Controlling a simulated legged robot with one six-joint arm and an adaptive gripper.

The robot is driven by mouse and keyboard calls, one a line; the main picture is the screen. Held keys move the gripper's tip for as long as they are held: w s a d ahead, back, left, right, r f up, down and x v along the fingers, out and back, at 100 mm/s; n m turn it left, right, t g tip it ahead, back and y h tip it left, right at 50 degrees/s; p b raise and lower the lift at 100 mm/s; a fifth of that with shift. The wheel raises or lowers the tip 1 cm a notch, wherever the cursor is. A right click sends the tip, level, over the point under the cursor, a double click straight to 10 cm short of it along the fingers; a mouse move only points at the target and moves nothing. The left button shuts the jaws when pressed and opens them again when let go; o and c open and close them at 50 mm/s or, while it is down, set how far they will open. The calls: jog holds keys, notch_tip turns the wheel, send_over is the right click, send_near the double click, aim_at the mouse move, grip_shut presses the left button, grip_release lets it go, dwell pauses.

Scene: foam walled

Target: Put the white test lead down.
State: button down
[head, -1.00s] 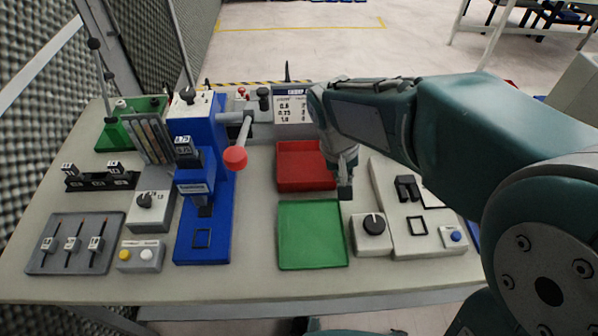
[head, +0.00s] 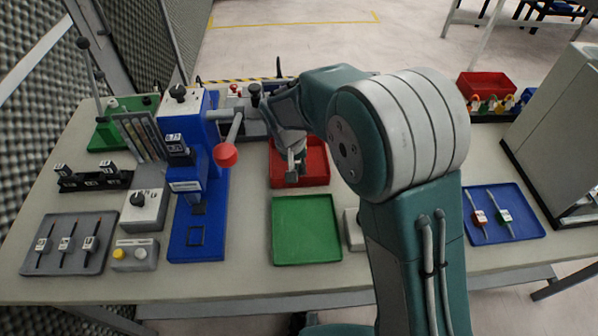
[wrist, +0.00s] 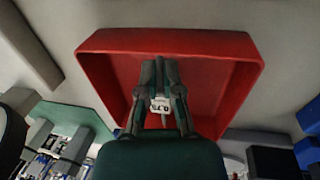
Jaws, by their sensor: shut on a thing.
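The white test lead (wrist: 161,104) shows in the wrist view as a small white piece with a "0.75" label between the fingers of my gripper (wrist: 160,82). My gripper is shut on it. In the head view my gripper (head: 292,172) hangs over the red tray (head: 316,176), held above it as far as I can tell. The wrist view shows the red tray (wrist: 250,58) behind the fingers, with its inner floor bare where visible. My own arm and fingers hide part of the tray and most of the lead.
A green tray (head: 307,230) lies empty in front of the red one. The blue press (head: 207,225) with its red-knobbed lever (head: 226,154) stands close on the left. A blue tray (head: 515,228) with tagged leads is at right.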

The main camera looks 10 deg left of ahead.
jog(key=shift+a+f, duration=0.15)
jog(key=shift+f, duration=0.75)
jog(key=shift+f, duration=0.1)
jog(key=c, duration=0.8)
grip_release()
